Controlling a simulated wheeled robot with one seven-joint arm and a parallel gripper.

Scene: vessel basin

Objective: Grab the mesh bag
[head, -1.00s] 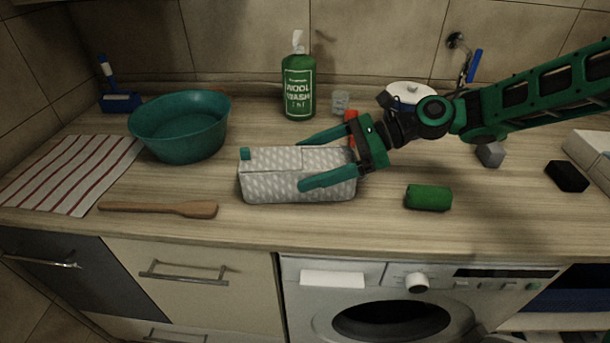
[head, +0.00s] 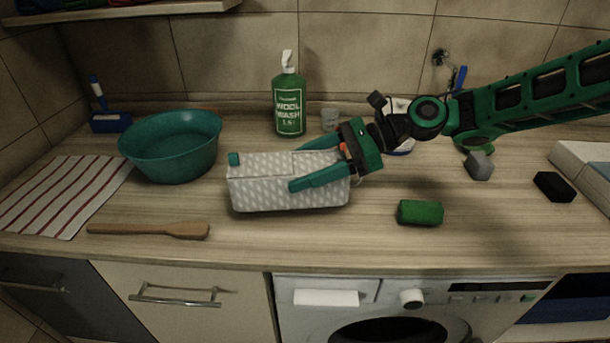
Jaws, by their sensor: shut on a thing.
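The mesh bag (head: 262,190) is a box-shaped bundle with a grey and white pattern and a small green tab at its upper left corner. It is at the middle of the counter in the head view. My gripper (head: 297,167) comes from the right and is shut on the bag's right part. One green finger lies along the front face, the other at the back top edge and partly hidden by the bag. The bag seems slightly raised from the counter, but its underside is hard to see.
A teal basin (head: 170,150) stands left of the bag, with a wooden spoon (head: 150,230) and striped cloth (head: 65,195) nearby. A green wool wash bottle (head: 289,105) stands behind. A green sponge (head: 420,212), grey block (head: 478,166) and black block (head: 554,186) lie right.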

